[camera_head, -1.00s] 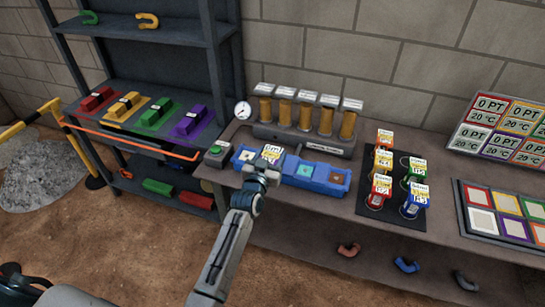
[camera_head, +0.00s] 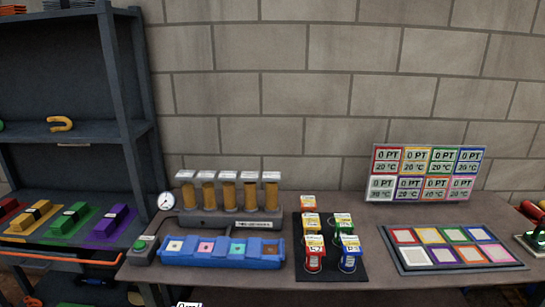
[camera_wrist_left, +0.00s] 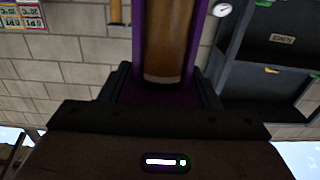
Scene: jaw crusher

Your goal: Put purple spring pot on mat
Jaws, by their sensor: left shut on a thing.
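The purple spring pot (camera_wrist_left: 165,40) shows in the left wrist view, with a purple frame around a brown-orange cylinder. My left gripper (camera_wrist_left: 160,88) is shut on it. In the head view only a small white label (camera_head: 189,304), probably the pot's, shows at the bottom edge; the gripper itself is out of that view. The tray of coloured square mats (camera_head: 388,246) lies on the right of the bench, and the purple-edged mat (camera_head: 443,255) is in its front row. The mat looks empty. My right gripper is not in view.
A black pad (camera_head: 300,272) with several small labelled pots stands mid-bench. Left of it are a blue tray (camera_head: 262,262) and a rack of brown cylinders (camera_head: 228,195). A sign board (camera_head: 425,173) stands behind the mats. A dark shelf (camera_head: 125,130) is at the left.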

